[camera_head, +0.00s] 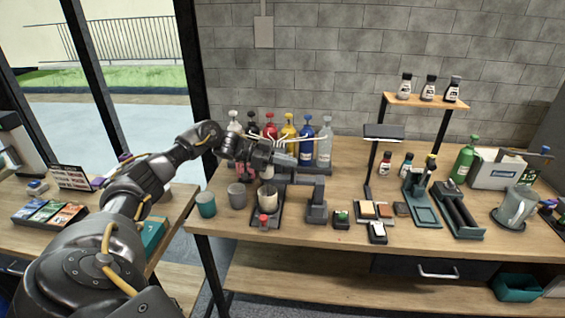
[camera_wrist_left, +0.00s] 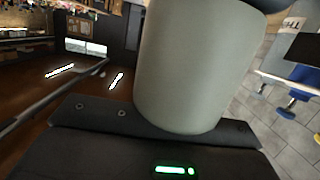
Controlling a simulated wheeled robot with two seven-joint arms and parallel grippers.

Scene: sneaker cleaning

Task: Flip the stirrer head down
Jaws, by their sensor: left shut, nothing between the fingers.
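The stirrer's dark base (camera_head: 262,221) stands near the table's left front, with a red knob on its front end. A pale cup (camera_head: 268,199) sits on it. My left gripper (camera_head: 288,160) reaches in from the left over the back of the stirrer, shut and empty, above and behind the cup. The stirrer head is hard to make out among the dark gripper parts, so I cannot tell its tilt or whether the gripper touches it. In the left wrist view a large pale cylinder (camera_wrist_left: 190,70) fills the middle, close to the camera. My right gripper is not in view.
A teal cup (camera_head: 206,204) and a grey cup (camera_head: 237,196) stand left of the stirrer. Several coloured bottles (camera_head: 289,134) stand in a row behind the gripper. A dark stand (camera_head: 317,206) is close on the right. A lamp (camera_head: 383,132) stands further right.

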